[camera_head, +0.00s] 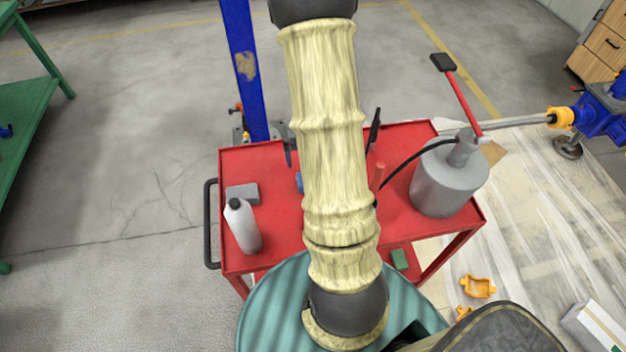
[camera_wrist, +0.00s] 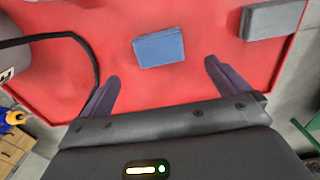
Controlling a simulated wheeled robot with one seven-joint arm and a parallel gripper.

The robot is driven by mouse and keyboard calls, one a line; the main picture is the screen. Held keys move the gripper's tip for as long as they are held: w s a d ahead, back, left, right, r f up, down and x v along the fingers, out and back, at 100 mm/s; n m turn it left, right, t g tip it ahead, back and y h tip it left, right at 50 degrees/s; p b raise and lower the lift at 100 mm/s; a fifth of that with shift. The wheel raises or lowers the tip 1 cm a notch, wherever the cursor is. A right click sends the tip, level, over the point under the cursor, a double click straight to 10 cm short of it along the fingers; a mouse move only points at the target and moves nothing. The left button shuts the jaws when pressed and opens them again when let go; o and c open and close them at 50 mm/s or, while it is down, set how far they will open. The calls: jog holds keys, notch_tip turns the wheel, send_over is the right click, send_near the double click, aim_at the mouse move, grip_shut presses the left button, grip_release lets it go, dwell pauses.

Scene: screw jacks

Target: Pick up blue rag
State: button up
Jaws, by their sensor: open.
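The blue rag (camera_wrist: 159,47) is a small, flat, folded rectangle lying on the red cart top (camera_wrist: 110,22). In the head view only a sliver of the rag (camera_head: 299,183) shows at the left edge of my arm, which hides the rest. My gripper (camera_wrist: 162,69) is open and empty above the cart. In the wrist view its two dark fingers stand apart, and the rag appears between and just beyond the fingertips, not gripped. The exact height of the fingers over the rag is hard to tell.
On the red cart (camera_head: 400,190) stand a white bottle (camera_head: 243,226), a grey block (camera_head: 242,194) and a large grey canister (camera_head: 449,181) with a black hose. A blue post (camera_head: 245,70) rises behind the cart. Yellow parts (camera_head: 478,287) lie on the floor at right.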

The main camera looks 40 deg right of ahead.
notch_tip(320, 180, down, 6)
dwell(0.4)
jog(key=shift+w+d+f+p, duration=0.2)
jog(key=shift+f+p, duration=0.15)
jog(key=shift+f, duration=1)
jog(key=shift+w+d+f+p, duration=0.15)
jog(key=shift+f+p, duration=0.15)
jog(key=shift+f, duration=1)
jog(key=shift+s, duration=0.15)
jog(key=c, duration=0.9)
jog(key=shift+r, duration=0.1)
